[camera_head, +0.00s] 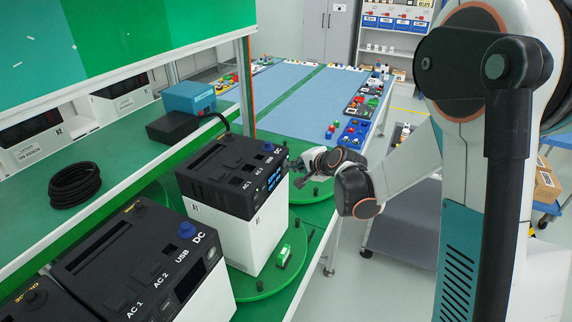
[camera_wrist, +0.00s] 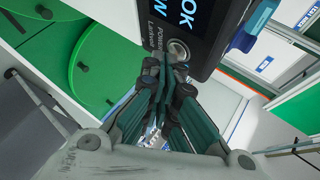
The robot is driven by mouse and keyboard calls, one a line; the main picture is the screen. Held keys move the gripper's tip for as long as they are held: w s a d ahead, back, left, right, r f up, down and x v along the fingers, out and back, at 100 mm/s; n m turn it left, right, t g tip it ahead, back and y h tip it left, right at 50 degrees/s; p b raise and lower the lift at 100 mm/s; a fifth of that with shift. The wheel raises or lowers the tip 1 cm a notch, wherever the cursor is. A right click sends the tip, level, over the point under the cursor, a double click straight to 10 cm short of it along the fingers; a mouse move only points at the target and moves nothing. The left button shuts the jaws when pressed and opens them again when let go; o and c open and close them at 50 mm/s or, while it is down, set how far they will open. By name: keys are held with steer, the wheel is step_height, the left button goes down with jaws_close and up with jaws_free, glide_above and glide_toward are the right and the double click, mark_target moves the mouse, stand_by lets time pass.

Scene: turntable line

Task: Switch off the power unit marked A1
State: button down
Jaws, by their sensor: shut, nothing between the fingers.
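The power unit (camera_head: 228,170) is a black-topped white box with a small A1 label on its side and a lit display on its front. It stands on a green round plate (camera_head: 262,286). In the wrist view its black front (camera_wrist: 205,58) fills the top middle, with a lit display and a round silver-ringed button (camera_wrist: 179,49) beside the word POWER. My gripper (camera_head: 298,171) is at the right of this front. In the wrist view my gripper (camera_wrist: 167,70) is shut and empty, its fingertips right at the button and partly covering it. I cannot tell whether they touch.
A second black-topped unit (camera_head: 130,262) stands in front, with part of another at the left edge. A blue box (camera_head: 188,97) and a coiled black cable (camera_head: 74,185) lie on the shelf. Round green plates carry short black pegs. A blue-topped table (camera_head: 290,100) lies behind.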

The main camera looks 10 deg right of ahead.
steer(key=shift+w+a, duration=0.2)
steer(key=shift+a, duration=0.1)
stand_by(0.4)
steer(key=shift+s+d, duration=0.1)
steer(key=shift+d, duration=0.05)
stand_by(0.3)
steer(key=shift+s+d+b, duration=0.35)
steer(key=shift+d, duration=0.1)
steer(key=s+d, duration=0.1)
steer(key=d, duration=0.1)
steer(key=s+d, duration=0.2)
steer(key=shift+b, duration=0.3)
steer(key=shift+s, duration=0.1)
stand_by(0.7)
